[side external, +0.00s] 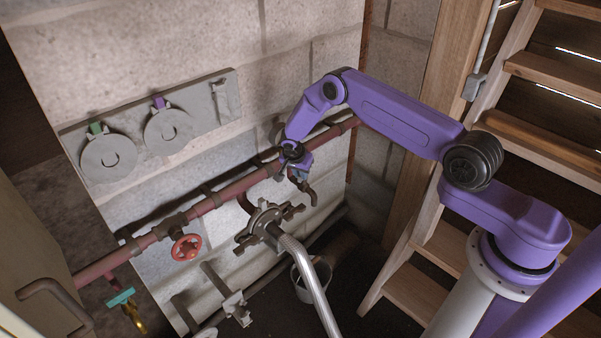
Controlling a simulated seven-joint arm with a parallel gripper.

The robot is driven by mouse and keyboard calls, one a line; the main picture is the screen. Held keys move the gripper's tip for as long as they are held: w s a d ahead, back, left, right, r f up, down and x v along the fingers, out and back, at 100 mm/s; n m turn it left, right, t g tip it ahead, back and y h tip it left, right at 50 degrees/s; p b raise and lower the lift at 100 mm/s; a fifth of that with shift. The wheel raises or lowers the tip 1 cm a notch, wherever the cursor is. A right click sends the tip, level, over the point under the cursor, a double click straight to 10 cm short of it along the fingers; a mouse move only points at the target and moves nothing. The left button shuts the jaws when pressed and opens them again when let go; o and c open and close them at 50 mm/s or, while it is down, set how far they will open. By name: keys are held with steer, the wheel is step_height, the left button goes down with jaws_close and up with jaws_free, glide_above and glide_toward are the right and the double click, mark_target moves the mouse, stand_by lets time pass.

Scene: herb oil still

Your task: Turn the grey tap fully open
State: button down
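A tap with a dark, down-curved spout (312,194) hangs from the red-brown pipe near its right end. My gripper (298,174) is at the top of this tap, pointing down. The gripper covers the tap's handle, so I cannot make out the handle's colour or how far it is turned. The fingers are small and dark here; I cannot tell whether they are open or shut, or whether they touch the handle.
A red wheel valve (186,247) and a teal-handled brass tap (121,298) are on the pipe (235,188) farther left. A flanged fitting with a silver hose (305,275) and a bucket (303,290) stand below. A grey wall panel (205,93) holds two discs. Wooden stairs (415,295) rise at right.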

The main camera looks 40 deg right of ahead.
steer(key=shift+s+n, duration=0.1)
steer(key=shift+n, duration=0.2)
steer(key=n, duration=0.2)
steer(key=n+t+y, duration=0.1)
steer(key=n, duration=0.1)
steer(key=s+d+n, duration=0.1)
steer(key=n, duration=0.1)
steer(key=shift+t+y, duration=0.3)
steer(key=shift+t, duration=0.1)
steer(key=shift+s+d+n+t+y, duration=0.15)
steer(key=shift+n+y, duration=0.1)
steer(key=shift+n, duration=0.5)
steer(key=shift+d+n+t+y, duration=0.1)
steer(key=shift+n+y, duration=0.1)
steer(key=shift+n, duration=0.5)
steer(key=shift+s+d+n+t+y, duration=0.15)
steer(key=shift+n+y, duration=0.1)
steer(key=shift+n, duration=0.5)
steer(key=shift+d+n+y, duration=0.2)
steer(key=shift+n+y, duration=0.05)
steer(key=shift+n, duration=0.4)
steer(key=shift+d+n+y, duration=0.15)
steer(key=shift+n+y, duration=0.1)
steer(key=shift+n, duration=0.4)
steer(key=c, duration=1.1)
jaws_free()
